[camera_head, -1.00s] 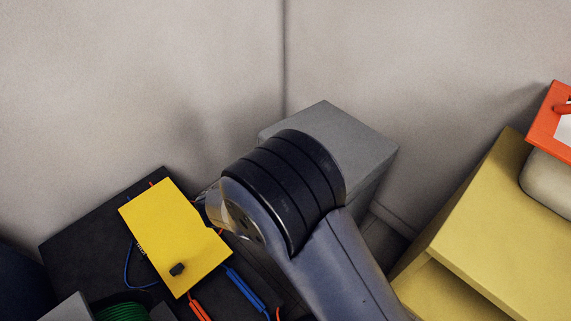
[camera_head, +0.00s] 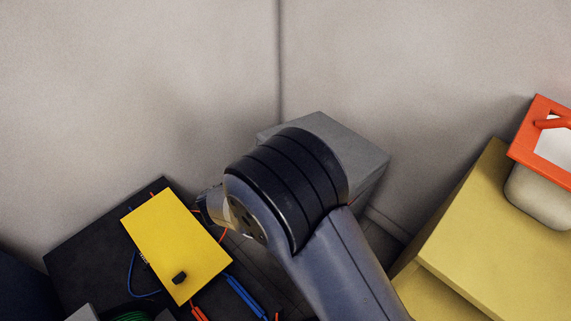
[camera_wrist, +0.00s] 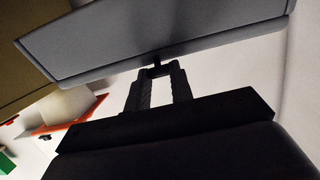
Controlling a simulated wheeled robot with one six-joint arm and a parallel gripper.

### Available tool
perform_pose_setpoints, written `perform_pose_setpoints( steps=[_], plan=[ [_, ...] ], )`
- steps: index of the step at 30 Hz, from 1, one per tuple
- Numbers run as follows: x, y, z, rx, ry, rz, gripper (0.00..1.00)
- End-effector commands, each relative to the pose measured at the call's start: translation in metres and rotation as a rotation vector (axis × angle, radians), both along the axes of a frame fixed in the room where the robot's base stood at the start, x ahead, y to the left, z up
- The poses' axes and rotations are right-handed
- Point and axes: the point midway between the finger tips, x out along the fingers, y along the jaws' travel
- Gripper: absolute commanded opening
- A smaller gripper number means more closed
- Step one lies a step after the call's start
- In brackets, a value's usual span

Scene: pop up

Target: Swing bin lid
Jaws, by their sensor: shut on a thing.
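The grey box-like bin (camera_head: 350,150) stands in the corner by the walls, partly hidden behind my arm in the head view. In the wrist view a grey panel (camera_wrist: 150,35), which looks like its lid, stretches across the top and is tilted. A small dark knob (camera_wrist: 157,60) sticks out from the panel's lower edge. My gripper (camera_wrist: 158,72) is shut on this knob, with its fingers just below the panel. The gripper itself is hidden behind my arm in the head view.
A yellow panel (camera_head: 175,245) with a black knob lies over a dark case (camera_head: 85,245) with coloured wires at the left. A yellow cabinet (camera_head: 475,225) stands at the right, bearing an orange-framed container (camera_head: 535,190). Bare walls close off the back.

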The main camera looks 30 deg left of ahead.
Motion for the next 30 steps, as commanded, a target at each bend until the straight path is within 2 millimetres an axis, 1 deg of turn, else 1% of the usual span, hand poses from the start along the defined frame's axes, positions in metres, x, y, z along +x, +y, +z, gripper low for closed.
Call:
perform_pose_setpoints(
  steps=[1, 6, 25, 30],
  plan=[
    [0.002, 0.0, 0.01, 0.002, -0.004, 0.001, 0.07],
    [0.009, -0.002, 0.025, 0.003, -0.005, 0.0, 0.07],
    [0.035, -0.009, 0.074, 0.002, -0.004, -0.001, 0.07],
    [0.04, -0.011, 0.081, 0.002, -0.004, 0.0, 0.07]
  ],
)
